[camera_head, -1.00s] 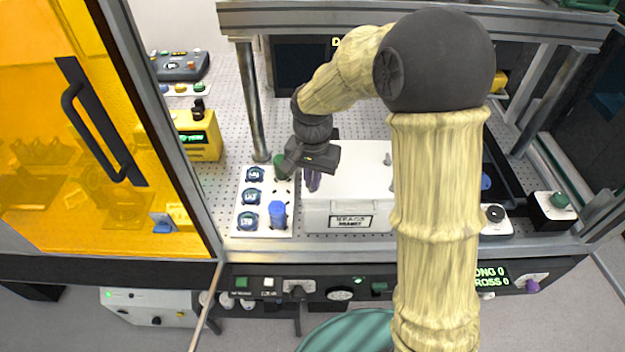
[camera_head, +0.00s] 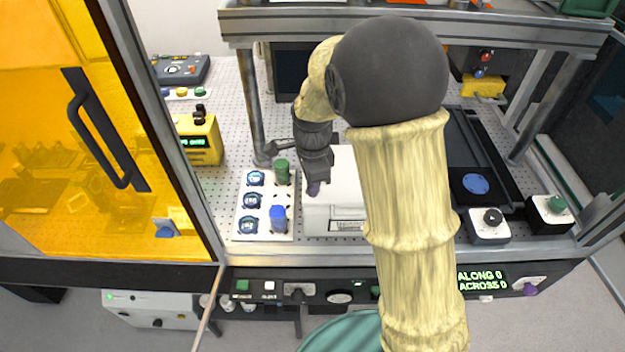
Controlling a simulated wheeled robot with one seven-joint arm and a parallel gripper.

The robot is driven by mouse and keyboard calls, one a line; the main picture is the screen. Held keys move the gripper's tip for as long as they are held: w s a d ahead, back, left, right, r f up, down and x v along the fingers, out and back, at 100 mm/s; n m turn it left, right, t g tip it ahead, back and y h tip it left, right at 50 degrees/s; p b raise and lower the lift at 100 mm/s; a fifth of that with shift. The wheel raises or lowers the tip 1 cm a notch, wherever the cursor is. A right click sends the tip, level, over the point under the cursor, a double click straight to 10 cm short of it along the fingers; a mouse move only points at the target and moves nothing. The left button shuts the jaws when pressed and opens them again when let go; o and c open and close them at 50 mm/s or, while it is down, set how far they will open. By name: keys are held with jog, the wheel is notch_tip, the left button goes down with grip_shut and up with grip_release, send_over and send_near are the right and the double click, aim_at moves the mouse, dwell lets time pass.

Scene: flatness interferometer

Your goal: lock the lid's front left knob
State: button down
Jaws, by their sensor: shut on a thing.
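The white lidded box (camera_head: 318,217) stands on the perforated table, its right part hidden behind my arm. My gripper (camera_head: 315,183) points down over this corner and is shut on the knob. The fingertips largely cover the knob, so I cannot tell how it is turned.
A white board (camera_head: 243,229) with round blue-rimmed pieces, a green cylinder (camera_head: 282,172) and a blue cylinder (camera_head: 278,217) lies close left of the box. A metal post (camera_head: 251,105) rises behind. A black dial unit (camera_head: 490,224) stands at right.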

jog(key=shift+r+m+p, duration=0.1)
jog(key=shift+m+p, duration=0.5)
jog(key=shift+m, duration=0.7)
jog(key=c, duration=1.6)
grip_release()
jog(key=shift+o, duration=0.2)
notch_tip(320, 180, up, 17)
jog(key=b, duration=0.2)
jog(key=shift+r, duration=0.1)
